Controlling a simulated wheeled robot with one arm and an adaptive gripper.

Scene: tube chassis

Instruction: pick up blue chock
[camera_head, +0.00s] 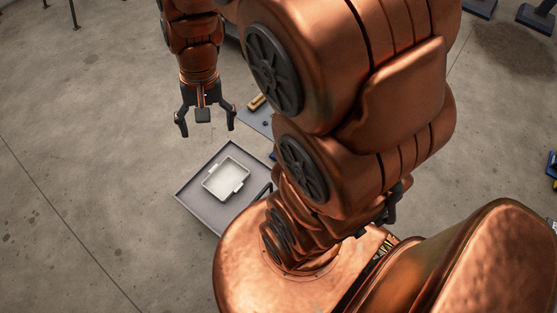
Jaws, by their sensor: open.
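My gripper (206,130) hangs at the upper left with its two dark fingers spread apart. It is open and holds nothing. It appears above the floor, up and left of a grey tray. I cannot make out a blue chock for certain. A small bluish spot shows beside my arm near the tray, too small to identify. My large copper arm covers the middle of the view and hides much behind it.
The grey tray (187,187) holds a white container (224,178). A grey surface behind it carries a tan block (257,103) and small dark items, partly hidden by my arm. Blue and yellow things (553,166) are cut off at the right edge. Floor at left is clear.

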